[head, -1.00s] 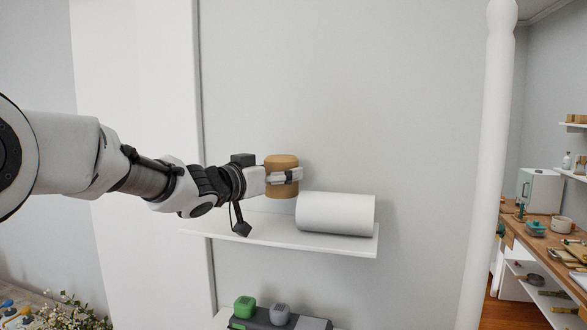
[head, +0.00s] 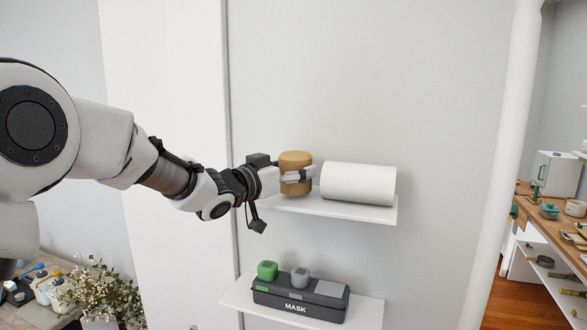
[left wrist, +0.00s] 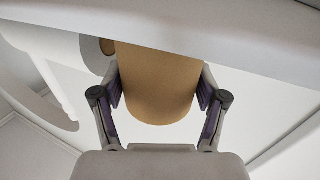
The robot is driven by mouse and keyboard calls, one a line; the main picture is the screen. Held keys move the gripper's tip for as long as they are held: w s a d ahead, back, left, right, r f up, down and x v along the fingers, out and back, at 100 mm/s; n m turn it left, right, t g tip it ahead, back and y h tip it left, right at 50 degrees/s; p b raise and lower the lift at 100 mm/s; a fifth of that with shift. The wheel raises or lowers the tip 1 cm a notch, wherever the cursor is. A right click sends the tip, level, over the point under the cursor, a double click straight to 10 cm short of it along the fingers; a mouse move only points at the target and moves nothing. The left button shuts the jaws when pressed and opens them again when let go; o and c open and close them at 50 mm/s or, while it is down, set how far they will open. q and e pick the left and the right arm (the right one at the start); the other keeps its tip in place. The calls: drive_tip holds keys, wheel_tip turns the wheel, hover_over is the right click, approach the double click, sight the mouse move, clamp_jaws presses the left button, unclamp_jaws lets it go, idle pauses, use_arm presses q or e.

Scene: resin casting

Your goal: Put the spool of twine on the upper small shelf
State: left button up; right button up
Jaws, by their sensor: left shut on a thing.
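The spool of twine (head: 296,160) is a tan, upright cylinder. My left gripper (head: 299,176) is shut on it from the left, and in the left wrist view the spool (left wrist: 158,85) sits between both fingers. It is over the left part of the upper small shelf (head: 340,211), a thin white board on the wall. Its base is at about the shelf's surface; I cannot tell whether it touches. My right gripper is not in view.
A white paper roll (head: 358,184) lies on the upper shelf, close to the right of the spool. The lower shelf (head: 365,311) carries a dark case marked MASK (head: 300,302), with green (head: 267,270) and grey (head: 300,276) items. A white post (head: 512,130) stands at right.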

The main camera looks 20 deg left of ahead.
use_arm(q)
drive_tip(key=shift+w+d+f, duration=0.2)
drive_tip(key=shift+w+f, duration=0.3)
drive_tip(key=shift+s+a+f+b, duration=0.15)
drive_tip(key=shift+s+f+b, duration=0.05)
drive_tip(key=shift+s+b, duration=0.2)
drive_tip(key=o, duration=1.4)
drive_tip(key=shift+w, duration=0.1)
drive_tip(key=shift+c, duration=0.2)
drive_tip(key=shift+w, duration=0.15)
